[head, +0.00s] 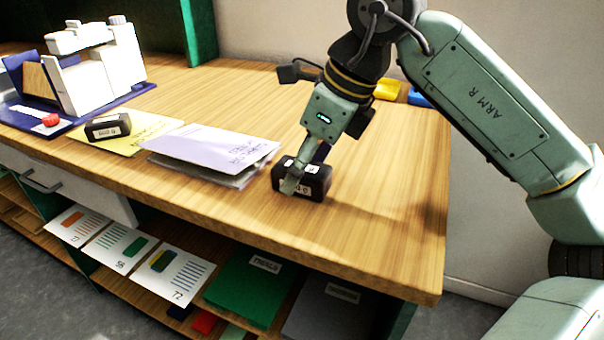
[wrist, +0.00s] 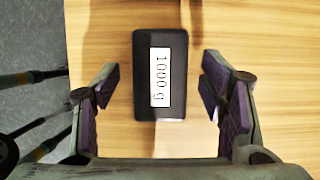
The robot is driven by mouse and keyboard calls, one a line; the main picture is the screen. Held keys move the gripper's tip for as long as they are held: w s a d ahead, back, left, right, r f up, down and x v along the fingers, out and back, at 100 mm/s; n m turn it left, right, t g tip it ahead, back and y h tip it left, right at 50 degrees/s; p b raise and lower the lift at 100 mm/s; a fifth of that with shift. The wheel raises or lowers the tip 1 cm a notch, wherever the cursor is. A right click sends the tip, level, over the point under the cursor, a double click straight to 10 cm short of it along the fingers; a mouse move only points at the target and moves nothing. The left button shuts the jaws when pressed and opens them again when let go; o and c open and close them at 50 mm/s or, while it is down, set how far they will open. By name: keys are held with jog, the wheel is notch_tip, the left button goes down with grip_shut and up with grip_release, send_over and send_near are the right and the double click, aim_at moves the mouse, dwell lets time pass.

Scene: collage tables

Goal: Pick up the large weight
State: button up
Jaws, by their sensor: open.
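The large weight (wrist: 148,75) is a black block with a white label reading 1000 g. In the wrist view it lies between my open fingers, with bare wood showing on both sides of it. In the head view the weight (head: 317,184) sits on the wooden table near its front edge, partly hidden behind a finger. My gripper (head: 305,170) is over it, pointing down. The gripper also shows in the wrist view (wrist: 162,110), open, with its purple pads apart from the block.
A smaller black weight (head: 108,127) lies on a yellow sheet (head: 150,130) to the left. A lilac folder (head: 205,145) lies just left of the large weight. A white machine (head: 95,75) on a blue base stands far left. Table right of the weight is clear.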

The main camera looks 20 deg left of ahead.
jog(key=shift+a+f, duration=0.2)
jog(key=shift+f, duration=0.25)
grip_shut()
dwell(0.6)
jog(key=shift+r, duration=0.1)
